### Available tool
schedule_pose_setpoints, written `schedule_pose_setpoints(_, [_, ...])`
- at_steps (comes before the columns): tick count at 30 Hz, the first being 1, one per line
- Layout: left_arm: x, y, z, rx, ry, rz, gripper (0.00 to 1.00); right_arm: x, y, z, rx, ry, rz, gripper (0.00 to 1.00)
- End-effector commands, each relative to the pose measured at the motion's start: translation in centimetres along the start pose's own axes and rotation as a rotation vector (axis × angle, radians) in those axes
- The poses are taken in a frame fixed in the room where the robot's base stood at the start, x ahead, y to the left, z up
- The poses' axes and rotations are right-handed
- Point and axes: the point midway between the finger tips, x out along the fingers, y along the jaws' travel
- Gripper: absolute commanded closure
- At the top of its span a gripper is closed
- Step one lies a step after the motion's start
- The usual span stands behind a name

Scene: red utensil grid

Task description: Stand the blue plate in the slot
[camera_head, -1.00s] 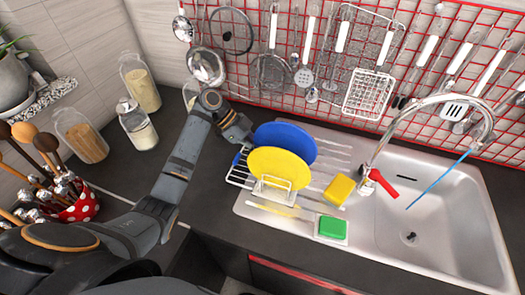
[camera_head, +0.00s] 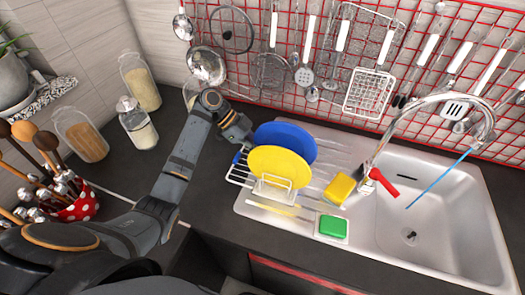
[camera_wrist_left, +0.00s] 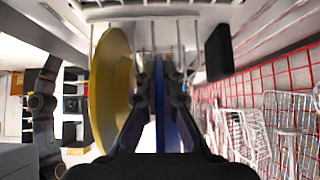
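The blue plate (camera_head: 293,133) stands tilted on edge at the rack (camera_head: 240,168), behind the yellow plate (camera_head: 279,166) that covers part of it. My left gripper (camera_head: 247,140) is at its left edge. In the left wrist view, the blue plate (camera_wrist_left: 160,92) shows edge-on as a thin strip between the fingers of my left gripper (camera_wrist_left: 160,80), which look closed on it. The yellow plate (camera_wrist_left: 112,88) stands left of the fingers there. The rack wires under the blue plate are mostly hidden, so its exact slot cannot be told. My right gripper is not in view.
The steel sink (camera_head: 450,215) with its tap (camera_head: 375,150) is at the right. A yellow sponge (camera_head: 340,188) and a green one (camera_head: 333,227) lie right of the rack. The red utensil grid (camera_head: 340,100) stands behind. Glass jars (camera_head: 138,125) stand at the left.

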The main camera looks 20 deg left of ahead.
Motion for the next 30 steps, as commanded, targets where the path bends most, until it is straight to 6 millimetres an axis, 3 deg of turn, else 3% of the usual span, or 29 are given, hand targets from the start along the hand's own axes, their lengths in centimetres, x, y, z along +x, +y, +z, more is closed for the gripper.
schedule_pose_setpoints(12, [-0.18, 0.07, -0.23, -0.002, 0.001, 0.003, 1.00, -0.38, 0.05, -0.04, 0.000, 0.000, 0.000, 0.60])
schedule_pose_setpoints(18, [-0.20, 0.05, -0.25, -0.001, 0.001, 0.002, 0.70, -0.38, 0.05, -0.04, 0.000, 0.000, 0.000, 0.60])
schedule_pose_setpoints(30, [0.16, 0.08, 0.17, -0.003, -0.001, 0.003, 0.68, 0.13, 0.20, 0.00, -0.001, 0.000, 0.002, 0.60])
